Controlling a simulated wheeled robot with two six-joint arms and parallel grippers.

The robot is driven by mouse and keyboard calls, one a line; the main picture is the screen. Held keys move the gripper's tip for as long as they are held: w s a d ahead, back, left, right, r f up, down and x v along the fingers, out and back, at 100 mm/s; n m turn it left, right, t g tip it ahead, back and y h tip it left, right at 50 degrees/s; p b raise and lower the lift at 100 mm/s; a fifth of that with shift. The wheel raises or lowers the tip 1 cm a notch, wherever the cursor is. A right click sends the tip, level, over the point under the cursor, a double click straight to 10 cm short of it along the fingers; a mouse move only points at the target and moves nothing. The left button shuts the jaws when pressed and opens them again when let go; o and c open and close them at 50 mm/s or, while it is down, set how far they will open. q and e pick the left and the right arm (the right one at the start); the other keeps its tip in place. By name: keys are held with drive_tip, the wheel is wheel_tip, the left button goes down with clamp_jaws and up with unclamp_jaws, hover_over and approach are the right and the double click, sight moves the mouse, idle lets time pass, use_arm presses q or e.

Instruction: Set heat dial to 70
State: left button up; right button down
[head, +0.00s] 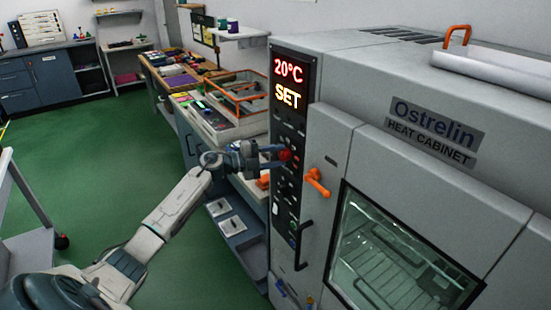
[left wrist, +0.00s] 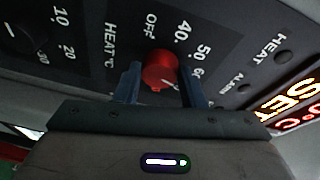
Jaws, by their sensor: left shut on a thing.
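The red heat dial (left wrist: 160,68) sits on the dark control panel of the heat cabinet; it also shows in the head view (head: 286,155). In the left wrist view, "HEAT °C", "OFF", "40", "50" and part of "60" are printed around it. A pale mark shows on the dial's lower right, but its exact reading is unclear. My left gripper (left wrist: 160,88) is shut on the dial, one finger on each side; in the head view the gripper (head: 275,156) reaches it from the left. The display (head: 289,82) reads 20°C and SET. My right gripper is not in view.
Another dial (left wrist: 22,35) with numbers lies left in the left wrist view. An orange handle (head: 317,181) and a black handle (head: 303,246) stick out near the panel. Shelves with trays stand behind my left arm. Green floor (head: 105,140) is open at left.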

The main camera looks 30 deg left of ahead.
use_arm(q)
drive_tip(key=m+y, duration=0.1)
drive_tip(key=m, duration=0.3)
drive_tip(key=shift+r+g, duration=0.15)
drive_tip(key=shift+g, duration=0.25)
drive_tip(key=shift+m, duration=0.3)
drive_tip(key=o, duration=1)
drive_tip(key=shift+d, duration=0.1)
drive_tip(key=shift+s+a+b, duration=0.4)
drive_tip(key=shift+s+b, duration=0.05)
drive_tip(key=b+v, duration=0.4)
drive_tip(key=v, duration=0.5)
drive_tip(key=shift+s+a+r, duration=0.1)
drive_tip(key=shift+s, duration=0.15)
